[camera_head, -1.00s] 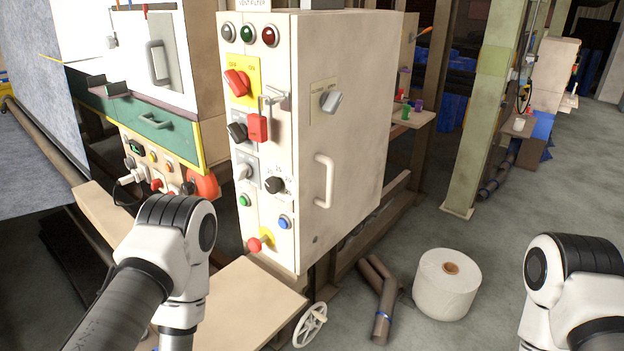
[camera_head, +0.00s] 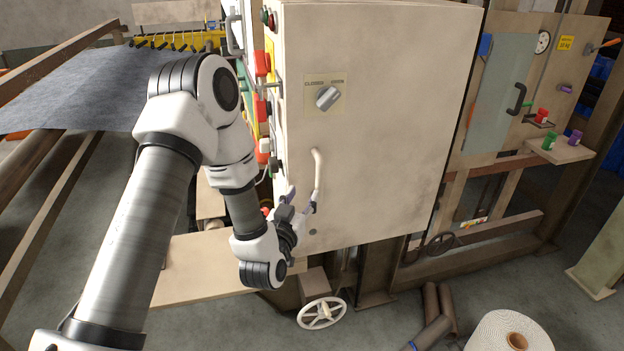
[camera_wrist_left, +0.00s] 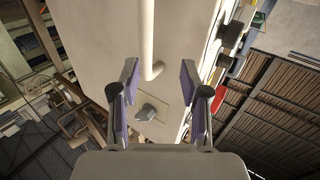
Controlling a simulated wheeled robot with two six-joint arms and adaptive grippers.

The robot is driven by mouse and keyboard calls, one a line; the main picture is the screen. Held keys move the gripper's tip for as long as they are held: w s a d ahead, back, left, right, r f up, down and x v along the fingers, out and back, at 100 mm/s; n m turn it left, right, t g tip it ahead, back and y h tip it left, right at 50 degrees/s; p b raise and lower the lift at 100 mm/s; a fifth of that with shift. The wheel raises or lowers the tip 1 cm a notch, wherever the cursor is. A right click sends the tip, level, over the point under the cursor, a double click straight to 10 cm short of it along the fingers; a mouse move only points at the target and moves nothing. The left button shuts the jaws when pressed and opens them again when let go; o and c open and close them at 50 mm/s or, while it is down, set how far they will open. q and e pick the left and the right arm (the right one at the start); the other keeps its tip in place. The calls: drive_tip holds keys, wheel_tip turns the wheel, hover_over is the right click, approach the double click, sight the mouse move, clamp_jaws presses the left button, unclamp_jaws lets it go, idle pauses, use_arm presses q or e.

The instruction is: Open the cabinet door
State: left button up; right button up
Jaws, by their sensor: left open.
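The pale cabinet door (camera_head: 385,110) is shut, with a light vertical bar handle (camera_head: 318,172) near its left edge. A grey rotary knob (camera_head: 326,97) sits above it between labels reading CLOSED and OPEN. My left gripper (camera_head: 302,200) is open near the handle's lower end. In the left wrist view the handle (camera_wrist_left: 147,40) appears between the two purple-padded fingers (camera_wrist_left: 158,82), and the knob (camera_wrist_left: 146,112) shows further down. I cannot tell whether the fingers touch the handle. My right gripper is not in view.
Buttons and switches line the cabinet's left face, including a red one (camera_head: 262,64). A wooden board (camera_head: 205,272) and a white handwheel (camera_head: 321,313) are below. A white roll (camera_head: 508,332) and brown pipes (camera_head: 432,320) lie on the floor. A shelf (camera_head: 560,150) stands right.

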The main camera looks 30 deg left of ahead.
sight(318, 185)
use_arm(q)
drive_tip(key=w, duration=0.2)
drive_tip(key=w+p, duration=0.1)
drive_tip(key=w, duration=0.2)
drive_tip(key=w+f+p, duration=0.1)
drive_tip(key=w, duration=0.2)
drive_tip(key=shift+w+d, duration=0.1)
drive_tip(key=shift+w, duration=0.1)
drive_tip(key=shift+w+a+f, duration=0.1)
drive_tip(key=shift+w+a, duration=0.15)
drive_tip(key=shift+s+a, duration=0.2)
drive_tip(key=shift+s, duration=0.1)
drive_tip(key=shift+s+r, duration=0.3)
drive_tip(key=shift+r, duration=0.05)
drive_tip(key=shift+s+d+r, duration=0.1)
drive_tip(key=shift+c, duration=1.3)
drive_tip(key=shift+w+d, duration=0.15)
drive_tip(key=shift+w, duration=0.05)
clamp_jaws()
drive_tip(key=shift+w, duration=0.1)
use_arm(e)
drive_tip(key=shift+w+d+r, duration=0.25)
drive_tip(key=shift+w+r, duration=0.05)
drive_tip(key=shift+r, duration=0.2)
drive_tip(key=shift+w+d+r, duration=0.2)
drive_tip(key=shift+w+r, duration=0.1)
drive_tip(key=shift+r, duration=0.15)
